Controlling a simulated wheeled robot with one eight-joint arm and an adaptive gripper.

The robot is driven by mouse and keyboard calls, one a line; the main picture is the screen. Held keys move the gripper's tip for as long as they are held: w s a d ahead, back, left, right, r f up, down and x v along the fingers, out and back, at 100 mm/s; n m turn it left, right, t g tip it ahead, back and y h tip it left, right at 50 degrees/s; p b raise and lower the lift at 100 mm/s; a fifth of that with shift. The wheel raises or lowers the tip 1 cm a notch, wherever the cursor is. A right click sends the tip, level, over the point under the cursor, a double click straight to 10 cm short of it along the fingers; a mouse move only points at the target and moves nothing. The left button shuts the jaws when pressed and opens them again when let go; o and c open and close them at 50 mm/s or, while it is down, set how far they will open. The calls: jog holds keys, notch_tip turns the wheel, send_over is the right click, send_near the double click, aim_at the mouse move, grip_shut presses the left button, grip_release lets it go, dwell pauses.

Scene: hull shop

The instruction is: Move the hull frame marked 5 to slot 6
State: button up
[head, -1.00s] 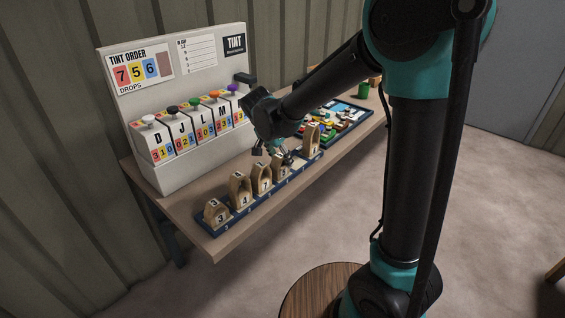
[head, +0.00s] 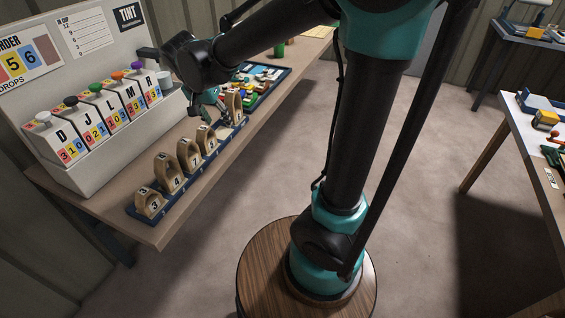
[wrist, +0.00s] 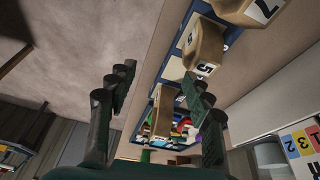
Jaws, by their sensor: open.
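The hull frame marked 5 (head: 206,139) stands upright in the blue rack (head: 153,216), fourth from the near end, a wooden arch with a white label. It also shows in the wrist view (wrist: 203,48), its 5 turned sideways. My gripper (head: 212,113) is open and empty, above and slightly beyond this frame; in the wrist view its fingers (wrist: 160,88) are wide apart, the right one just below the frame. A pale empty place (head: 227,131) lies between frame 5 and the far-end frame (head: 234,104). Slot numbers are too small to read.
Frames marked 3 (head: 150,203), 4 (head: 170,172) and 7 (head: 189,153) stand nearer in the rack. The tint dispenser (head: 95,120) stands behind it. A tray of coloured pieces (head: 262,78) lies beyond. Another table (head: 520,140) is at right, with clear floor between.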

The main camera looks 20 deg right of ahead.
jog(key=s+d+f+n+y, duration=0.1)
jog(key=s+d+f+n, duration=0.2)
jog(key=s+d+f, duration=0.3)
jog(key=s+d+f+n+t+y, duration=0.1)
jog(key=s+d+f+n, duration=0.2)
jog(key=d, duration=1)
jog(key=s+f, duration=0.3)
jog(key=s, duration=0.2)
jog(key=shift+s+d+f, duration=0.3)
jog(key=shift+s+d, duration=0.05)
jog(key=shift+o, duration=0.2)
